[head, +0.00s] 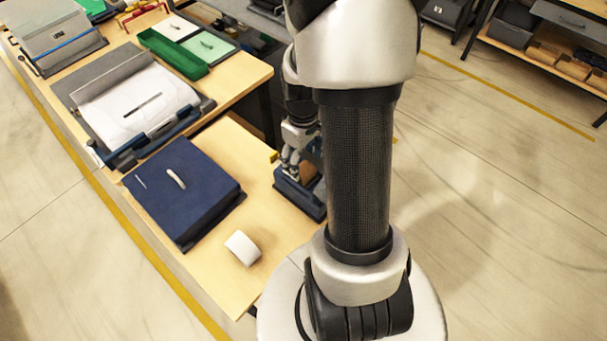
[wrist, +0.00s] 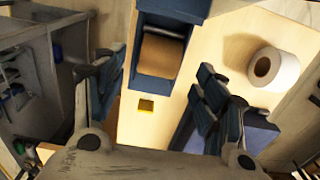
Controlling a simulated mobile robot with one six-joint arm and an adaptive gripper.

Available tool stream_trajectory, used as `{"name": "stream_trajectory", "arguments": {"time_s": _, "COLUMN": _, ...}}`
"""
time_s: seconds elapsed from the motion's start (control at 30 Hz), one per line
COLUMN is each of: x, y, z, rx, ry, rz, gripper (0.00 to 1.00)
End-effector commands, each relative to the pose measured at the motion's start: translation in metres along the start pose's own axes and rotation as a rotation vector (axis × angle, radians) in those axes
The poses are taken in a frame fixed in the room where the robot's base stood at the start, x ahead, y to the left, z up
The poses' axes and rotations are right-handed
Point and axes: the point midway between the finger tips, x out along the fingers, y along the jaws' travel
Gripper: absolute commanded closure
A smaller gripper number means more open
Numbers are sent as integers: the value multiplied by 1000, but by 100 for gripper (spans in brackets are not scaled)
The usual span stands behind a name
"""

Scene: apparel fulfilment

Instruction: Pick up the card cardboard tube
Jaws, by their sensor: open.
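A brown, rounded cardboard piece that looks like the card tube (wrist: 160,56) lies inside a small blue bin (wrist: 170,13) in the wrist view. The bin's walls hide part of it. In the head view the blue bin (head: 311,211) is at the table's right edge, with a little brown showing. My gripper (wrist: 163,88) is open and empty, its two fingers spread either side of the bin's near end. In the head view my gripper (head: 289,166) is over the bin, partly hidden by my arm.
A white roll with a brown core (wrist: 274,67) lies on the table, right of the bin; it also shows in the head view (head: 243,248). A dark blue box (head: 183,190) is left of it. A white folded garment (head: 135,103) lies on the farther table.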

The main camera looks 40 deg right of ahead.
Motion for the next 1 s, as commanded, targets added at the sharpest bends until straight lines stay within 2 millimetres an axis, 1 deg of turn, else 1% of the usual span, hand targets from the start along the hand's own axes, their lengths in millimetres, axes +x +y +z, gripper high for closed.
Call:
{"name": "stream_trajectory", "arguments": {"time_s": 0.03, "x": 14, "y": 1, "z": 2, "rx": 2, "ry": -2, "rz": -2, "gripper": 35}}
{"name": "stream_trajectory", "arguments": {"time_s": 0.13, "x": 27, "y": 1, "z": 2, "rx": 1, "ry": -2, "rz": -2, "gripper": 35}}
{"name": "stream_trajectory", "arguments": {"time_s": 0.2, "x": 32, "y": 1, "z": 1, "rx": 0, "ry": -1, "rz": -1, "gripper": 35}}
{"name": "stream_trajectory", "arguments": {"time_s": 0.4, "x": 30, "y": 1, "z": 1, "rx": 0, "ry": 0, "rz": 0, "gripper": 35}}
{"name": "stream_trajectory", "arguments": {"time_s": 0.47, "x": 30, "y": 1, "z": 1, "rx": 0, "ry": 0, "rz": 0, "gripper": 38}}
{"name": "stream_trajectory", "arguments": {"time_s": 0.9, "x": 30, "y": 1, "z": 1, "rx": 0, "ry": 0, "rz": 0, "gripper": 68}}
{"name": "stream_trajectory", "arguments": {"time_s": 0.93, "x": 30, "y": 1, "z": 1, "rx": 0, "ry": 0, "rz": 0, "gripper": 70}}
{"name": "stream_trajectory", "arguments": {"time_s": 1.0, "x": 30, "y": 1, "z": 1, "rx": 0, "ry": 0, "rz": 0, "gripper": 70}}
